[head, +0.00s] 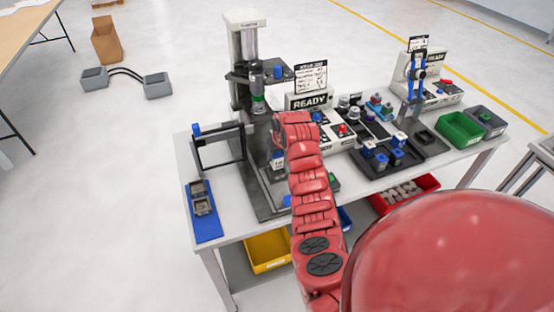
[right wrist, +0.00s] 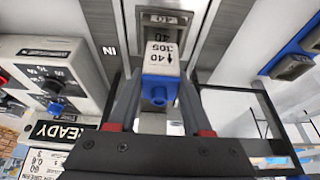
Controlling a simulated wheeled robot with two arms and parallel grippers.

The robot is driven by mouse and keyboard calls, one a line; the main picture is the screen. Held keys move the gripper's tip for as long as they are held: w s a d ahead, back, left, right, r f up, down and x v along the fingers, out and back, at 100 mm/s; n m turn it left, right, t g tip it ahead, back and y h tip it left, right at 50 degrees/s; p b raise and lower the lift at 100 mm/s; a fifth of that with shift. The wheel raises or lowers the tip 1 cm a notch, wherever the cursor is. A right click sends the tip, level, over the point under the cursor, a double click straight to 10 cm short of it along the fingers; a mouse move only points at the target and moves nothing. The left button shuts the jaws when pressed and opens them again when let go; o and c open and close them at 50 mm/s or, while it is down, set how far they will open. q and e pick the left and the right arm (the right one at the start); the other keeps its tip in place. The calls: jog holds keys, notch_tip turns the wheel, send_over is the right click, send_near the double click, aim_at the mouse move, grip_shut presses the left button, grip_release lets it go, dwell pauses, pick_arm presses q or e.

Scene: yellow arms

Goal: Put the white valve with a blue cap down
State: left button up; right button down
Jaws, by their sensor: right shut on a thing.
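The white valve with a blue cap (right wrist: 160,62) is between the fingers of my right gripper (right wrist: 160,82) in the right wrist view, its printed label showing. In the head view the valve (head: 277,161) shows low over the dark base of the press stand (head: 247,95), just left of my red right arm. My right gripper is shut on it; the arm hides most of the gripper in the head view. A grey metal fixture (right wrist: 165,18) lies just beyond the valve in the right wrist view. I cannot tell whether the valve touches it. My left gripper is not in view.
A READY control box (head: 309,102) stands right of the press. A dark tray (head: 385,158) holds several blue-capped parts. A blue mat (head: 205,229) with grey blocks lies at the left, beside a black frame (head: 218,150). Green and grey bins (head: 460,129) stand at the right.

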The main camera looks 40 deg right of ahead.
aim_at(277, 161)
jog(key=f+p, duration=0.1)
jog(key=f, duration=0.1)
jog(key=shift+s+f+p, duration=0.2)
jog(key=shift+f+p, duration=0.15)
jog(key=shift+p, duration=0.05)
jog(key=shift+w+f, duration=0.1)
jog(key=shift+f+b, duration=0.2)
jog(key=shift+b, duration=0.15)
jog(key=shift+c, duration=1.7)
grip_release()
jog(key=shift+r, duration=0.15)
